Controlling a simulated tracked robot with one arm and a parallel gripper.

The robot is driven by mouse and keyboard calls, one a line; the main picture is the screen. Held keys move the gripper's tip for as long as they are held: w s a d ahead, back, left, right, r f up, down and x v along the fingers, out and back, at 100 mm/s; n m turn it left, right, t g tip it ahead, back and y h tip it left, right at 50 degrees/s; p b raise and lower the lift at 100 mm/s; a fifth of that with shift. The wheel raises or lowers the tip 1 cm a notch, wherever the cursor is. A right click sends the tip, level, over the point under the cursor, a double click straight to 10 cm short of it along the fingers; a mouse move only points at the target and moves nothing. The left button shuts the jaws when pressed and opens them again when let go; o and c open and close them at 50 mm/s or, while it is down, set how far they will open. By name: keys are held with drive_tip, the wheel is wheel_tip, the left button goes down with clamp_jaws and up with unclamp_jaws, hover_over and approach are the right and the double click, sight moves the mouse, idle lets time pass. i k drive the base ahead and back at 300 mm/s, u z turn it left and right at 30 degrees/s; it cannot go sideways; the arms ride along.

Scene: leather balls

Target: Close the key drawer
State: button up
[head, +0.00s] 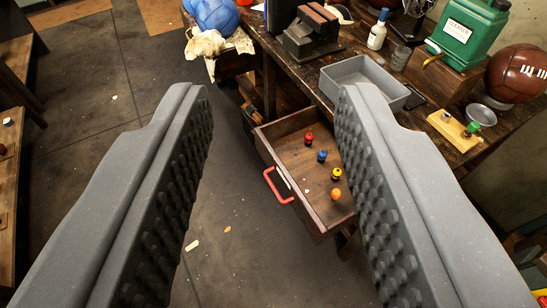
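The key drawer (305,215) is a wooden drawer under the workbench, pulled out well past the bench edge. A red handle (279,186) is on its front panel, which faces lower left. Inside lie small pieces: a red one (309,139), a blue one (322,156), a yellow one (336,174) and an orange one (336,194). My gripper (270,100) is open and empty, its two grey studded fingers wide apart. The drawer appears between the fingers, farther off. The right finger hides part of the drawer's right side.
On the workbench (312,80) stand a vise (312,32), an empty grey tray (368,78), a white bottle (377,30), a green can (468,32) and a brown leather ball (517,73). Cloth and a blue ball (213,14) lie at the back. Floor left of the drawer is mostly clear.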

sight(307, 183)
drive_tip(key=u, duration=0.05)
drive_tip(key=i, duration=0.25)
drive_tip(key=z, duration=0.1)
drive_tip(key=k, duration=1.25)
drive_tip(key=z, duration=0.4)
drive_tip(key=i, duration=1.75)
drive_tip(key=u, duration=0.25)
